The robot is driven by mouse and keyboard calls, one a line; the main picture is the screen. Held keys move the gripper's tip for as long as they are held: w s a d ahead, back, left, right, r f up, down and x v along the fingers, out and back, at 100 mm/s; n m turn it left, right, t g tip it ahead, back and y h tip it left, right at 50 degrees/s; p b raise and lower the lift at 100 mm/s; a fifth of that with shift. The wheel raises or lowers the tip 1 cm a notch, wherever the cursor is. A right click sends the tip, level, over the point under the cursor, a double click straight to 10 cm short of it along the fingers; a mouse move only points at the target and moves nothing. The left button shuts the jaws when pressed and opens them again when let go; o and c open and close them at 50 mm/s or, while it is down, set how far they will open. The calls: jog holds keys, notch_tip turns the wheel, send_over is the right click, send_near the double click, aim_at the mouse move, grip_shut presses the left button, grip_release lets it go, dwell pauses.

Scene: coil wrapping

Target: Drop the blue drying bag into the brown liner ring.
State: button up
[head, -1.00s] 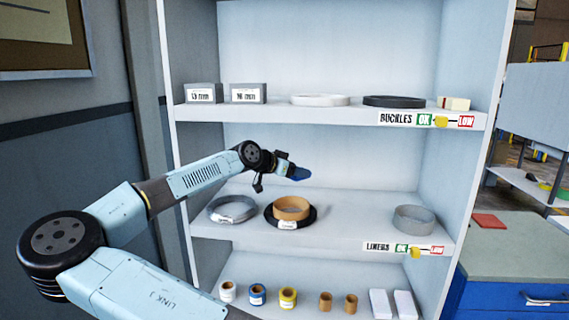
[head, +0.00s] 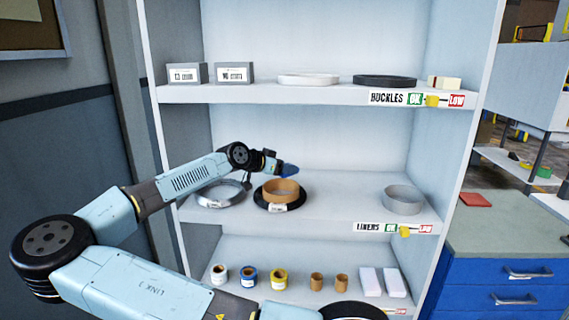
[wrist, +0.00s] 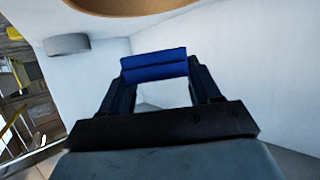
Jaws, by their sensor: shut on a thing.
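The blue drying bag (head: 290,169) is in the jaws of my gripper (head: 283,168), above the middle shelf. It also shows in the wrist view as a blue block (wrist: 153,66) across both fingertips. The brown liner ring (head: 282,193) stands on the middle shelf on a black ring with a white label. The bag is just above the ring's back rim in the head view; the exact height gap is hard to tell. Part of the brown ring (wrist: 135,8) shows at the top edge of the wrist view.
A silver ring (head: 220,196) lies left of the brown ring, partly behind my arm. A grey ring (head: 403,199) stands to the right, also in the wrist view (wrist: 67,44). The upper shelf (head: 300,96) is overhead. The shelf between the brown and grey rings is clear.

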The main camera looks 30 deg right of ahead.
jog(key=o, duration=1.2)
jog(key=shift+c, duration=0.2)
jog(key=v, duration=1.3)
jog(key=shift+a, duration=0.35)
jog(key=shift+s, duration=0.1)
